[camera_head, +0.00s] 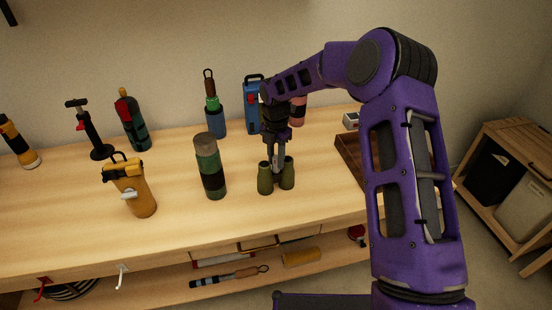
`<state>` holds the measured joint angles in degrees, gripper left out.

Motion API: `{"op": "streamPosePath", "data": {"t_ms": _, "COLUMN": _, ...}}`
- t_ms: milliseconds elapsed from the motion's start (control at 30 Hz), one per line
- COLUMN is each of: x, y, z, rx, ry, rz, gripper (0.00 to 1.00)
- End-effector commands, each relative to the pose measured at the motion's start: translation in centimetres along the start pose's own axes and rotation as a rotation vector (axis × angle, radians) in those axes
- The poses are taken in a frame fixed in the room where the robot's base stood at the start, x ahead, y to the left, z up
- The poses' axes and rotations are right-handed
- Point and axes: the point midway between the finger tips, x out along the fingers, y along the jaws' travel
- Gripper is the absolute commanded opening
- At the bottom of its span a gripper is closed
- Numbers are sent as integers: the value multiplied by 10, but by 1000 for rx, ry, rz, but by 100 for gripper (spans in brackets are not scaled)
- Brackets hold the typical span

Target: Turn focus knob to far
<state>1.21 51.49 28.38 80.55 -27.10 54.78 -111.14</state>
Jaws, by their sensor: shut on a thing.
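A green and black cylinder (210,168) stands left of the binoculars, with a yellow bottle (140,191) farther left. A blue container (251,112) and a green-blue flask (215,119) stand behind. A brown tray (348,157) lies to the right.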

Motion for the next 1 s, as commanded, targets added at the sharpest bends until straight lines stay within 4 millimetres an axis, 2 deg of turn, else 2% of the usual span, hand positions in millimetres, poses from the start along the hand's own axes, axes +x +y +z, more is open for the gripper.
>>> {"op": "streamPosePath", "data": {"t_ms": 467, "x": 0, "y": 0, "z": 0, "rx": 79, "ry": -1, "rz": 0, "gripper": 0}}
{"op": "streamPosePath", "data": {"t_ms": 1000, "x": 0, "y": 0, "z": 0, "rx": 536, "ry": -2, "rz": 1, "gripper": 0}}
